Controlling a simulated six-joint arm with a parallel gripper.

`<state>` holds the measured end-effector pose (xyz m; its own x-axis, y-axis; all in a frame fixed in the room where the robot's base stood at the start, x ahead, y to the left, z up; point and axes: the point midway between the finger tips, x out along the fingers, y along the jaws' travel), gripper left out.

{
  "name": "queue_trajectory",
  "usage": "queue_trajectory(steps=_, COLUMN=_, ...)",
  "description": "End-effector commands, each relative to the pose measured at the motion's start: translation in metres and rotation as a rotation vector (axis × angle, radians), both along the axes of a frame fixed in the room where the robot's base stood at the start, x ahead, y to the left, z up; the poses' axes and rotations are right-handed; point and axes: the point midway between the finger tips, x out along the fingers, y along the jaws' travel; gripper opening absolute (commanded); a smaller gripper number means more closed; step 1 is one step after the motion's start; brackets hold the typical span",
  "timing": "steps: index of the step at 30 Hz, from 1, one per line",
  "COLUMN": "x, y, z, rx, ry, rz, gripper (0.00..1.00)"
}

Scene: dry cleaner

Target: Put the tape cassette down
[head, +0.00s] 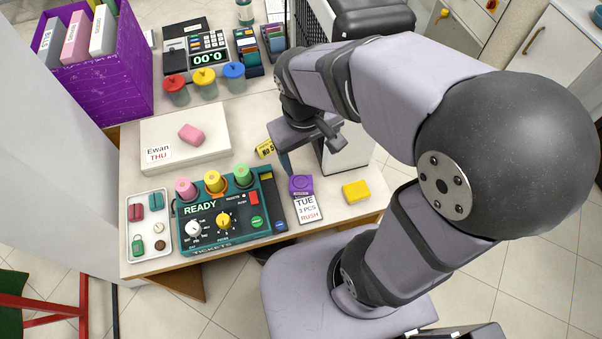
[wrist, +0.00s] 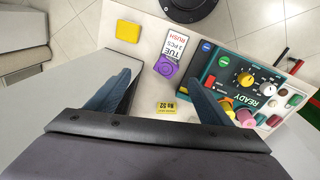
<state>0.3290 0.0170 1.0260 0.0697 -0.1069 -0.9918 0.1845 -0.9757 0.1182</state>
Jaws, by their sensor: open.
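A small purple block with a round disc on its top, which looks like the tape cassette (head: 301,185), lies at the front of the cream counter. It sits at the upper end of a white card (head: 308,210) reading TUE, 3 PCS, RUSH. My gripper (head: 311,158) is open and empty just behind and above it. In the wrist view the cassette (wrist: 166,67) shows between the two spread fingertips (wrist: 157,68), apart from both. The height of the fingertips over it is hard to tell.
A yellow block (head: 356,191) lies right of the card. A teal READY ticket machine (head: 219,218) with knobs stands close on the left. A yellow tag (head: 265,148) lies behind. A white box (head: 186,150) bears a pink block. A tray (head: 149,197) stands at far left.

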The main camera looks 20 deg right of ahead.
Motion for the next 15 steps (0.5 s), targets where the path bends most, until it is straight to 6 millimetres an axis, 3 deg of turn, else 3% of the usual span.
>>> queue_trajectory(steps=2, x=-0.009, y=-0.003, z=0.005, rx=0.027, ry=0.028, rz=-0.046, gripper=0.73)
queue_trajectory(steps=4, x=-0.017, y=-0.004, z=-0.016, rx=0.068, ry=0.064, rz=-0.122, gripper=0.73)
queue_trajectory(steps=6, x=-0.012, y=-0.001, z=-0.044, rx=0.084, ry=0.07, rz=-0.168, gripper=0.73)
queue_trajectory(steps=15, x=0.013, y=0.008, z=-0.095, rx=0.091, ry=0.067, rz=-0.299, gripper=0.73)
